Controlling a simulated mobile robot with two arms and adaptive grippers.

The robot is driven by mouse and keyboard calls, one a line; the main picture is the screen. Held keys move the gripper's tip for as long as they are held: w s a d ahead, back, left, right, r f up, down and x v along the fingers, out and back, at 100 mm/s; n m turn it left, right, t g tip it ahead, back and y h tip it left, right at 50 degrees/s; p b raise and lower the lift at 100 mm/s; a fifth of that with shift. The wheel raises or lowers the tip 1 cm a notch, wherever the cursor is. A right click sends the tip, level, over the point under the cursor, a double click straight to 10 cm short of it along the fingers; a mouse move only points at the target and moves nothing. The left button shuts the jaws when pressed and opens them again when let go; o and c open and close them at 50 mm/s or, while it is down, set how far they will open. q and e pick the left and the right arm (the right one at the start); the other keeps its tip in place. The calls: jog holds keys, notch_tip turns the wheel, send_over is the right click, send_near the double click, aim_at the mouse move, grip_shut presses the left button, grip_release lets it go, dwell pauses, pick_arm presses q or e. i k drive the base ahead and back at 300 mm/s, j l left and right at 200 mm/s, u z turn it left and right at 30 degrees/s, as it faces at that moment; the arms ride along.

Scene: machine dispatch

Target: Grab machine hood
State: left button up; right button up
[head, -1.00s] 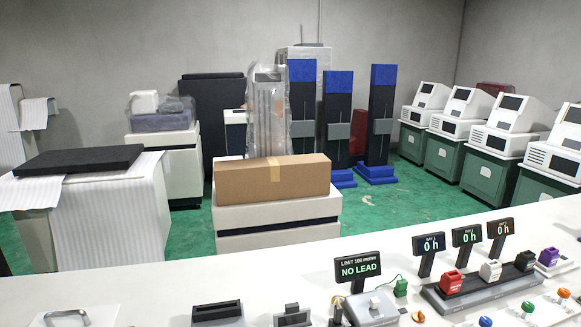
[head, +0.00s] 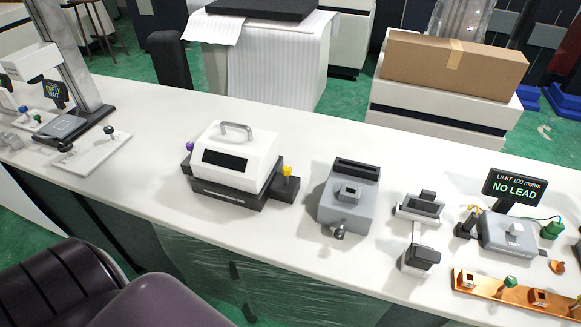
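The machine hood (head: 240,152) is a white box-shaped cover with a dark window on its front. A metal bar handle (head: 237,128) stands on its top. It sits on a dark base (head: 226,194) on the white bench in the head view, left of centre. A purple knob (head: 190,147) is at the base's left and a yellow knob (head: 287,171) at its right. Neither of my grippers is in view.
A grey device (head: 348,195) stands right of the hood, with small devices and a "NO LEAD" display (head: 514,188) farther right. A press-like stand (head: 75,70) is at the left. A dark chair (head: 60,290) is in front. A cardboard box (head: 452,68) sits behind the bench.

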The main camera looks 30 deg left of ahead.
aim_at(242, 157)
jog(key=u, duration=1.45)
